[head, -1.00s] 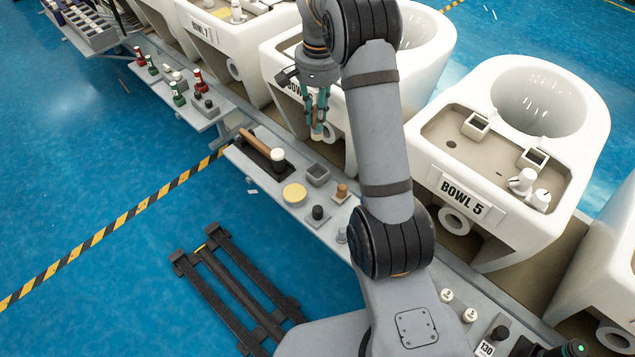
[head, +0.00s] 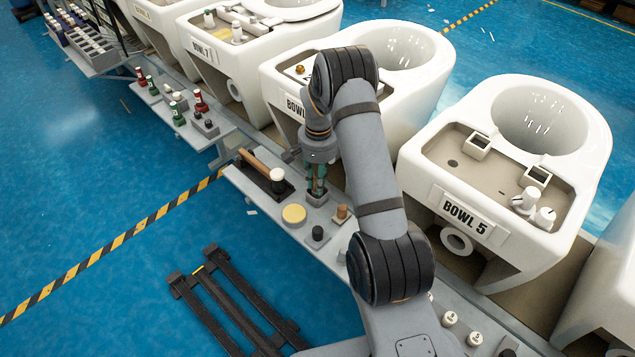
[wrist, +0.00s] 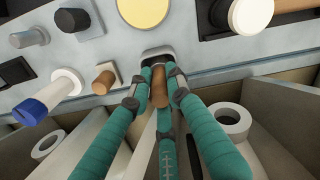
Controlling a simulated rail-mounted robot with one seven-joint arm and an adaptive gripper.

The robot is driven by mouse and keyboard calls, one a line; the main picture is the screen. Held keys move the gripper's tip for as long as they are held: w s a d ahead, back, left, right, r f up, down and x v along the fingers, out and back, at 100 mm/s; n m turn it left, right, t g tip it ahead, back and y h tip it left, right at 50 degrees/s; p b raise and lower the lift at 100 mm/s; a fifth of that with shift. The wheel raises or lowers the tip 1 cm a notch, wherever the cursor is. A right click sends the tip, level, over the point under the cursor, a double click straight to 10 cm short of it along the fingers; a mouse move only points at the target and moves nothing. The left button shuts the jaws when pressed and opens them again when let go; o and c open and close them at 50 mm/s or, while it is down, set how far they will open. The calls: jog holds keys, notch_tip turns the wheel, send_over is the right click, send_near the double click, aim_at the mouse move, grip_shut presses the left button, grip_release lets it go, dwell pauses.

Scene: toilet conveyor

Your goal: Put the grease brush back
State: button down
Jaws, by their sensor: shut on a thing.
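In the wrist view the fingertips are shut on the brown wooden handle of the grease brush (wrist: 160,88). The holder's dark opening (wrist: 157,52) shows just beyond the fingertips. The brush's lower end is hidden by the fingers, so I cannot tell how deep it sits in the holder.
A yellow round pad (head: 294,214), a black knob (head: 318,235) and a wooden peg (head: 342,212) stand close by. A wooden-handled tool with a white head (head: 277,175) lies in a dark tray to the left. White bowls line the far side.

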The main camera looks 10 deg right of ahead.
jog(key=shift+f, duration=0.2)
jog(key=shift+f, duration=0.15)
jog(key=c, duration=1.6)
grip_release()
jog(key=shift+c, duration=0.2)
notch_tip(320, 180, up, 12)
jog(key=shift+d+r+p, duration=0.1)
jog(key=shift+r+p, duration=0.15)
jog(key=shift+p, duration=0.15)
